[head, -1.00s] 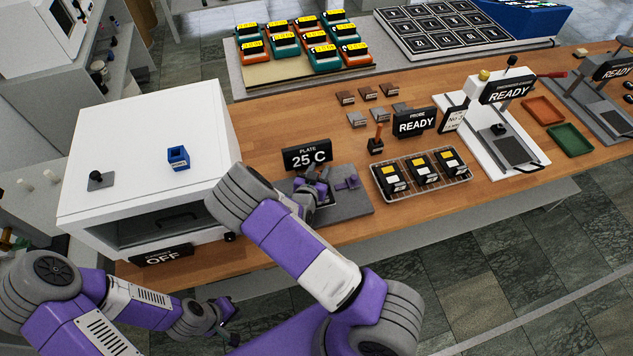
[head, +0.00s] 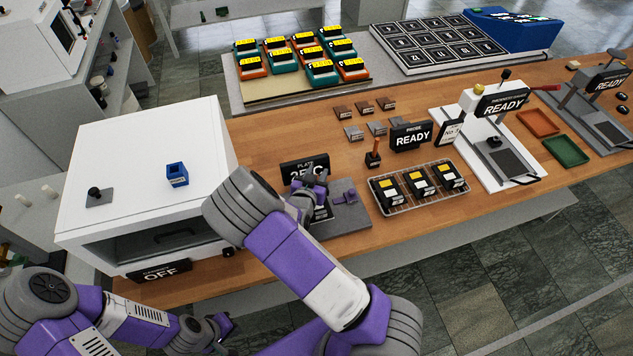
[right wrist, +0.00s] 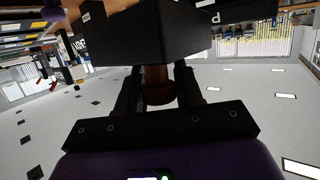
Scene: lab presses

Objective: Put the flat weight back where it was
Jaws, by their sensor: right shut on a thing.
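In the right wrist view the handle sits between the two fingers (right wrist: 158,85). In the head view a dark piece with pale marks (head: 322,213) shows below the gripper; I cannot tell whether it touches the plate. My left gripper (head: 222,328) hangs low in front of the bench, and its opening is unclear.
The PLATE sign (head: 304,168) is partly hidden by my right arm. A white oven (head: 130,150) stands left, with a grey piece (head: 98,197) and blue block (head: 177,174) on top. A wire rack (head: 400,205) and wooden-handled tool (head: 374,152) stand right.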

